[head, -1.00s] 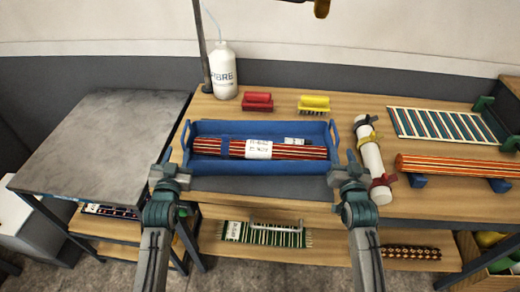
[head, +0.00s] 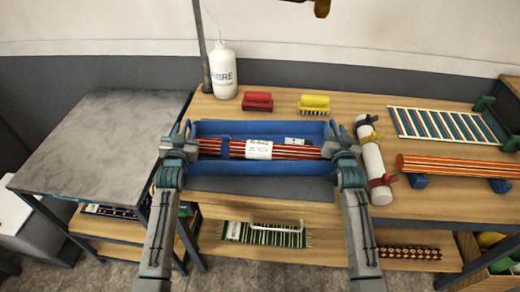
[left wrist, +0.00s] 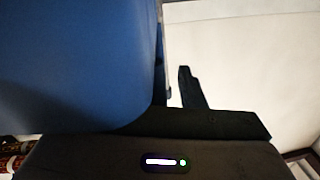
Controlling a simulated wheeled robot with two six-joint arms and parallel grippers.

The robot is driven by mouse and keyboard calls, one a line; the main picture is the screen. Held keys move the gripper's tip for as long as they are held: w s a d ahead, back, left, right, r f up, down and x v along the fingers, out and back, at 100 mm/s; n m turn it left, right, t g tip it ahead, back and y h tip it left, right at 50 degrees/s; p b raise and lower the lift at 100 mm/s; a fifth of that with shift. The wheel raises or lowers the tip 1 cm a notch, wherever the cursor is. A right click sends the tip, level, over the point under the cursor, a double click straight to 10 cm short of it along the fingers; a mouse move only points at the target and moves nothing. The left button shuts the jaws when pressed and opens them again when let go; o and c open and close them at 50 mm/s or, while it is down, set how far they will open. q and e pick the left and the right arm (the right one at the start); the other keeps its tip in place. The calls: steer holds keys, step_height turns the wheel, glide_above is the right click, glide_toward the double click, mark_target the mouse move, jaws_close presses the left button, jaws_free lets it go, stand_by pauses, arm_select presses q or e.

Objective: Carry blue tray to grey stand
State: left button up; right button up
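The blue tray (head: 240,184) stands on the wooden table, in front of the white bottle. It holds a striped rolled rug (head: 300,150) with a white label and a blue band. My left gripper (head: 181,134) is open at the tray's left handle. My right gripper (head: 339,134) is open at its right handle. The arms partly hide both handles. In the left wrist view the tray's blue side (left wrist: 75,65) fills the left, and a dark finger stands apart from it. The grey stand (head: 105,140) is left of the table, its top bare.
A white bottle (head: 223,72), a red brush (head: 257,101) and a yellow brush (head: 313,104) stand behind the tray. A white roll (head: 372,158) with straps lies close to its right. A dark pole (head: 203,50) rises at the table's back left corner.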

arm_select(q)
steer(key=shift+w, duration=0.1)
arm_select(e)
steer(key=shift+w, duration=0.1)
arm_select(q)
jaws_close()
arm_select(e)
jaws_close()
arm_select(q)
steer(key=shift+r, duration=0.25)
arm_select(e)
steer(key=shift+r, duration=0.25)
